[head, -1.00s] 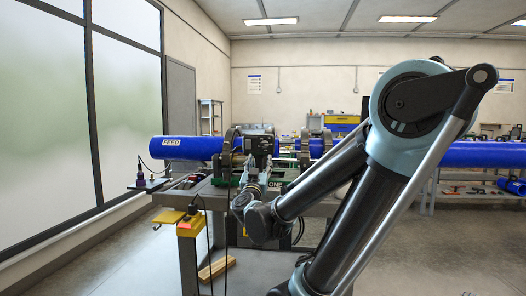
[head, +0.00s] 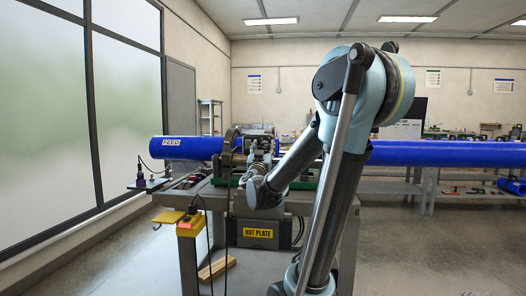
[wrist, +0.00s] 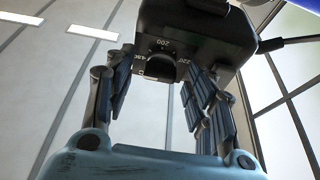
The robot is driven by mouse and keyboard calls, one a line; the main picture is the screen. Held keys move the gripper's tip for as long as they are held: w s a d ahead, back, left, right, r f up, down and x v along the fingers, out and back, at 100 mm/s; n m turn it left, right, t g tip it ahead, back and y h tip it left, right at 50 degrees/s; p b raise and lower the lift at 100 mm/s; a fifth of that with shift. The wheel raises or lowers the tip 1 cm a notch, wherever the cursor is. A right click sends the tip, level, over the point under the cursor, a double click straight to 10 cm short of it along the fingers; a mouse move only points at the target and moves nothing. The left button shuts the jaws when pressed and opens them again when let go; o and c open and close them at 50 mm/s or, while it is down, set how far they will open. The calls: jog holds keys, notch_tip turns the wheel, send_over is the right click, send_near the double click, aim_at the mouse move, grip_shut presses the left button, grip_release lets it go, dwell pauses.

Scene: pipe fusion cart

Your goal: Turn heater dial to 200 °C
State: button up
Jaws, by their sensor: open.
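The heater's dark control box (wrist: 190,30) fills the top of the wrist view. The dial's pointer setting is too dark to read. My gripper (wrist: 158,84) is open, with one finger left of the dial and the other to its right and lower. The fingers look apart from the dial. In the head view my gripper (head: 262,148) is small at the cart and hides much of the box.
The cart (head: 215,192) carries a HOT PLATE label (head: 257,233). A blue pipe marked FEED (head: 190,148) extends left, and another blue pipe (head: 445,154) extends right. A yellow box (head: 189,226) with cables stands at the cart's left front. A cable runs beside the control box.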

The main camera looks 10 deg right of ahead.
jog(key=c, duration=1.1)
jog(key=shift+o, duration=0.2)
jog(key=shift+m, duration=0.5)
jog(key=m+g+h, duration=0.1)
jog(key=m+h, duration=0.1)
jog(key=m, duration=0.2)
jog(key=shift+a, duration=0.2)
jog(key=m+g+h, duration=0.1)
jog(key=m, duration=0.2)
jog(key=m+g+h, duration=0.1)
jog(key=m, duration=0.2)
jog(key=shift+a+r+m+h, duration=0.1)
jog(key=shift+m+h, duration=0.2)
jog(key=m+g, duration=0.2)
jog(key=m, duration=0.2)
jog(key=shift+r+h, duration=0.1)
jog(key=shift+h, duration=0.3)
jog(key=shift+r+m+g, duration=0.1)
jog(key=shift+m+g, duration=0.9)
jog(key=shift+m, duration=1.4)
